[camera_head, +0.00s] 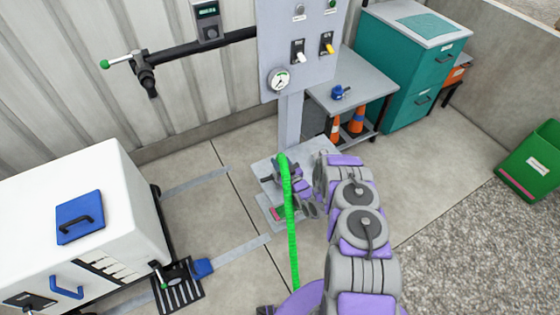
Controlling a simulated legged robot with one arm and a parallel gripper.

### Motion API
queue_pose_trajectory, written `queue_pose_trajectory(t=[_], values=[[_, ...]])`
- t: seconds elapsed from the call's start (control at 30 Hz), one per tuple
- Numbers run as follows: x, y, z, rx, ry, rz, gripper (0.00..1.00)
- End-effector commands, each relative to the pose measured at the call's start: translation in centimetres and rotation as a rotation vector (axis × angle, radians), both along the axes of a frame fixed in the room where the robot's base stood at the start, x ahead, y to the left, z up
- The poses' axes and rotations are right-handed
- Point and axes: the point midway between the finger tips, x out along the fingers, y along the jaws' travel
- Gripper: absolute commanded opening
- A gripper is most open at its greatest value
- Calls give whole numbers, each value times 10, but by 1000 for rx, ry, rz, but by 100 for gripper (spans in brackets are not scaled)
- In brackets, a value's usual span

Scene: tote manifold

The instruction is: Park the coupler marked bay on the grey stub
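My gripper (277,183) is low in front of the grey post, at the end of my purple and grey arm. A bright green hose (291,230) runs up from the floor and bends over at its top, right at my gripper. The hose partly covers the fingers, so I cannot tell whether they are shut on its end. No label reading bay is legible, and I cannot make out a coupler at the hose end. A blue fitting (340,92) lies on the grey side table. I cannot pick out the grey stub with certainty.
A grey panel (300,50) with a gauge and switches stands on a post (290,122) behind my gripper. A white cabinet (75,215) is at left, a black pipe (190,47) above. The side table (365,82) and teal cabinet (400,70) stand behind.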

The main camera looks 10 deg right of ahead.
Motion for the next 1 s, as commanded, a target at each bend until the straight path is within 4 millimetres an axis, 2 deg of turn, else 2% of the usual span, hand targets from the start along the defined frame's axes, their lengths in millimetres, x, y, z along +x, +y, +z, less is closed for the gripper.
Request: queue_pose_trajectory(t=[0.17,0.2,0.5,0.83,1.0], values=[[0,-1,1,-2,-2,-2,0],[0,0,1,-3,-2,-2,42],[0,1,0,-5,-1,-2,70],[-4,-3,0,-3,1,-4,70],[-28,-10,0,-2,3,-7,70]])
